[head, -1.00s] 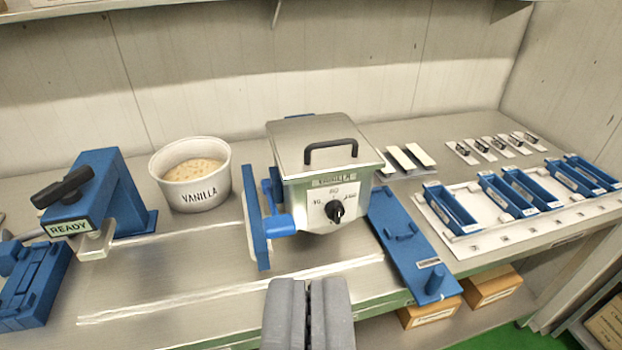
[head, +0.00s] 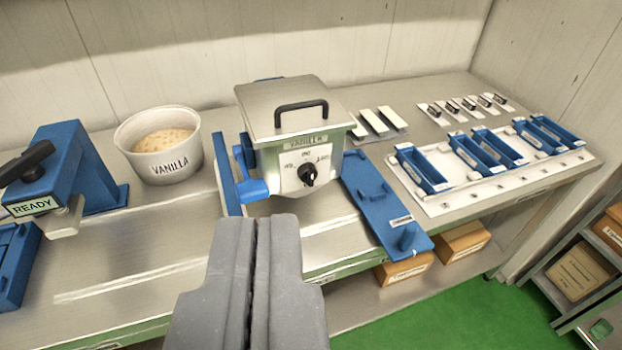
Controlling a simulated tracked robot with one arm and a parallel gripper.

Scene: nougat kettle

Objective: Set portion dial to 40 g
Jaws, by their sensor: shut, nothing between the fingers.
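The portion dial (head: 308,175) is a small black knob on the front plate of the steel kettle (head: 296,108). The plate carries small marks at the left, top and right of the knob; they are too blurred to read surely, as is the pointer's direction. A "VANILLA" label sits above the plate. My gripper (head: 262,222) is shut and empty, below and left of the dial in the picture and apart from it. Its grey fingers reach up from the bottom edge and hide part of the bench.
A blue handle and plate (head: 228,175) stick out left of the kettle. A blue tray (head: 385,205) with an upright peg lies at its right. A vanilla bowl (head: 160,145) and blue "READY" press (head: 70,165) stand left. Blue moulds (head: 422,168) line the right. Green floor is clear.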

